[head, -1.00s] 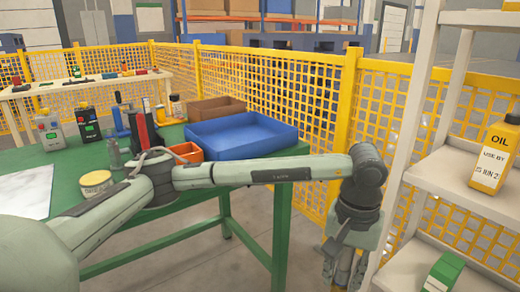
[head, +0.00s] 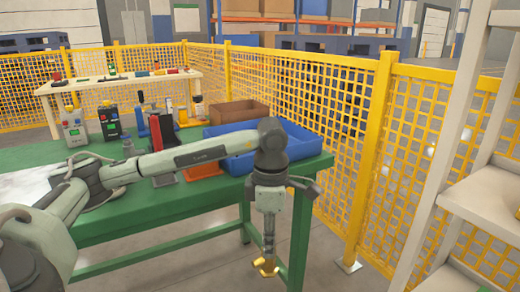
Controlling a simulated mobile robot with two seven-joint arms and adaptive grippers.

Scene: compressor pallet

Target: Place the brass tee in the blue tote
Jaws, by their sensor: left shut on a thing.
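The blue tote (head: 305,151) stands on the green table near its right end, partly hidden behind my left arm. My left gripper (head: 268,256) points down in front of the table's right end, nearer to me than the tote and lower in the picture. It is shut on the brass tee (head: 265,267), a small golden piece hanging at its fingertips. The tee is apart from the tote and hangs over the floor side of the table edge. The tote's near left inside is hidden by my arm. My right gripper is not in view.
On the green table (head: 168,224) are an orange bin (head: 202,170), a brown box (head: 238,111) and several devices. A yellow mesh fence (head: 340,100) runs behind. A white shelf rack (head: 455,150) stands at the right.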

